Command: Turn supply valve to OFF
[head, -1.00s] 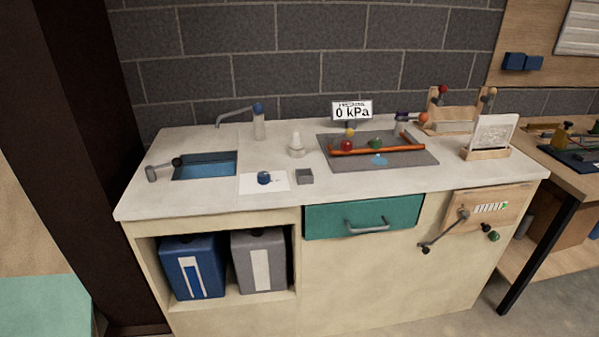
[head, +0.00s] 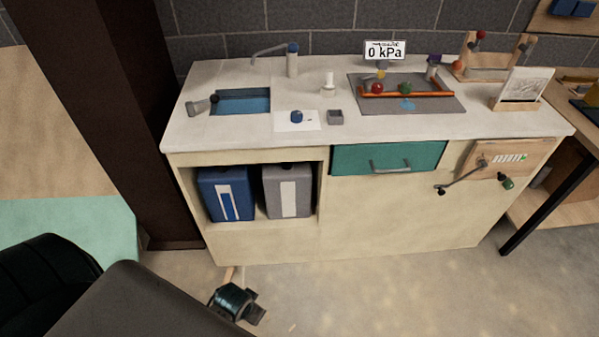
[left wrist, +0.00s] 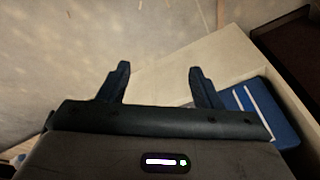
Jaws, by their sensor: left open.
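On the counter's grey board (head: 440,103) an orange pipe (head: 425,95) runs lengthwise, with a red knob (head: 377,88) and a green knob (head: 405,88) on it. A white display (head: 384,50) behind reads 0 kPa. No readable label shows which knob is the supply valve, and OFF markings cannot be made out. My left gripper (left wrist: 159,68) is open and empty in the left wrist view, low in front of the cabinet and away from the knobs. My right gripper is not in view.
The cabinet's open bay holds a blue canister (head: 226,193) and a grey canister (head: 288,190). A teal drawer (head: 350,160) and a crank lever (head: 460,178) are on the front. A dark post (head: 135,120) stands at left. Floor in front is clear at right.

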